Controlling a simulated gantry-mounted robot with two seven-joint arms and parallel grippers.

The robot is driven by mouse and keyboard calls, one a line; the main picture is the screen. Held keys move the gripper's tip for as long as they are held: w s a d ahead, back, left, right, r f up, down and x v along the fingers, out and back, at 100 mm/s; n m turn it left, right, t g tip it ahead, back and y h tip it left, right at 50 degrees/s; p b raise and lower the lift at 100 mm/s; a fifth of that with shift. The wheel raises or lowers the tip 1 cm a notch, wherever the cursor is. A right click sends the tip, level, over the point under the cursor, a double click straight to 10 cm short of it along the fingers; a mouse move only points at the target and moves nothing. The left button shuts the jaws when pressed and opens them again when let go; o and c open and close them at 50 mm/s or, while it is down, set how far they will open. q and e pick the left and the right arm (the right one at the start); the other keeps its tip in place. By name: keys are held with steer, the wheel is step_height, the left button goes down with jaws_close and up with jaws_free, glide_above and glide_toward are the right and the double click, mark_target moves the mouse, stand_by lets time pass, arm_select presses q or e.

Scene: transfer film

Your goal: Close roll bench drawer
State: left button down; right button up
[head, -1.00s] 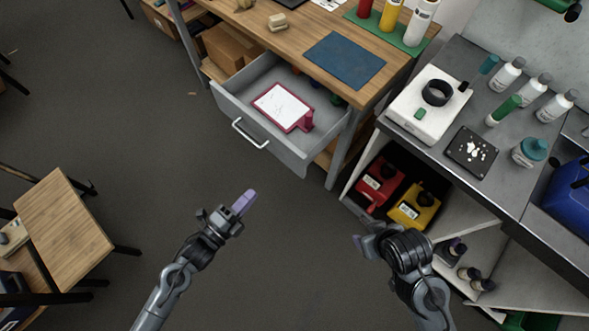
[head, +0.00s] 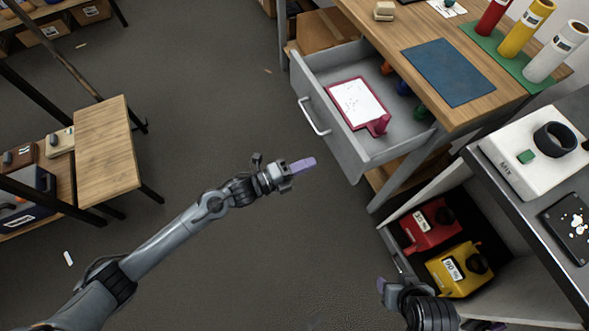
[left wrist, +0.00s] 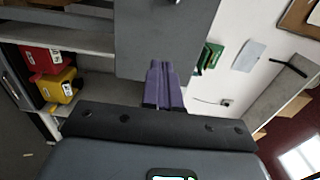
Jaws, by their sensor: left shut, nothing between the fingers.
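The grey roll bench drawer (head: 345,147) stands pulled out from under the wooden bench top (head: 465,45) in the head view. Its silver handle (head: 313,117) is on the front panel. A clipboard-like pink-framed white sheet (head: 357,102) and several small coloured items lie inside. My left gripper (head: 304,165) has purple fingertips, shut and empty, a little in front of and below the drawer front, apart from it. The shut fingers (left wrist: 162,85) also show in the left wrist view, before a plain grey panel. My right gripper (head: 381,286) shows only partly at the bottom; its opening is unclear.
Red (head: 430,225) and yellow (head: 460,268) containers sit in the low shelf right of the drawer. A small wooden table (head: 105,150) stands at left. Coloured rolls (head: 525,28) stand on the bench. Floor left of the drawer is clear.

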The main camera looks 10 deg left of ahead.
mark_target(342, 150)
arm_select(q)
steer(key=b+x, duration=0.1)
steer(key=x, duration=0.7)
steer(key=shift+w+d+b, duration=0.1)
steer(key=shift+d+b, duration=0.05)
steer(key=shift+b, duration=0.2)
steer(key=shift+w, duration=0.1)
